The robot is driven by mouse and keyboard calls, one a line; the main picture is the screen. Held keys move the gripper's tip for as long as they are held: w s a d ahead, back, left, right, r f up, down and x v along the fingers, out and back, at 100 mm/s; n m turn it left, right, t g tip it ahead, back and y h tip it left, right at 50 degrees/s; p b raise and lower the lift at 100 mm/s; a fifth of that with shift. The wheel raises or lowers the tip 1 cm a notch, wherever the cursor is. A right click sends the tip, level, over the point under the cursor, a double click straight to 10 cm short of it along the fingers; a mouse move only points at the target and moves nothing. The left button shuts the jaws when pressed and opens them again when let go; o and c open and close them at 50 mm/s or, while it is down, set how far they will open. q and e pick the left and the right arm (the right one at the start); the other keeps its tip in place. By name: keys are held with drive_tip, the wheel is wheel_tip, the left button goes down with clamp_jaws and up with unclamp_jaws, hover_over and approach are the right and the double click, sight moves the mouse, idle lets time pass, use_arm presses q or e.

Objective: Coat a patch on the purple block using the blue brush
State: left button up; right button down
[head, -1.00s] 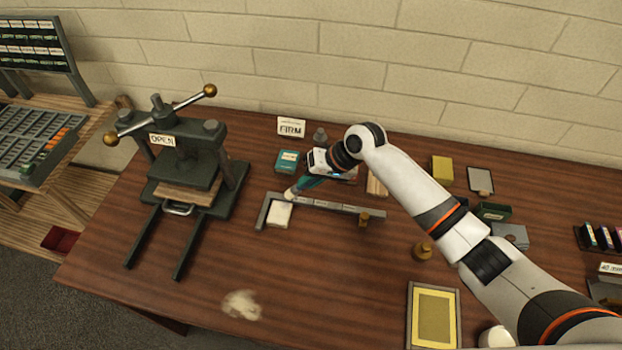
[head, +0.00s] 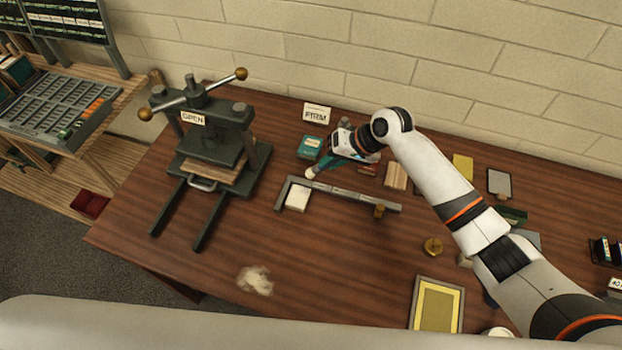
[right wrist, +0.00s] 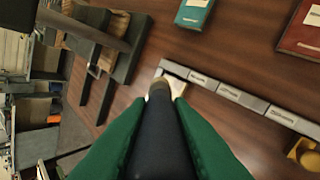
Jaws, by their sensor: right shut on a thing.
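My right gripper (head: 335,163) is shut on a dark-handled tool with a pale tip, which looks like the brush (head: 312,172). In the right wrist view the brush (right wrist: 160,125) lies between green fingers and points away from the camera. Its tip is near the corner of a grey L-shaped rail (head: 345,191). A small off-white block (head: 297,199) sits inside that corner, and the tip appears just behind it, seemingly clear of it. The wrist view shows part of this block (right wrist: 177,87) beside the tip. I make out no purple block. My left gripper is not in view.
A press (head: 210,150) marked OPEN stands left. A teal box (head: 311,146) and a FIRM sign (head: 317,114) are behind the rail. A pale smear (head: 255,281) marks the open front table.

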drive_tip(key=shift+f, duration=0.25)
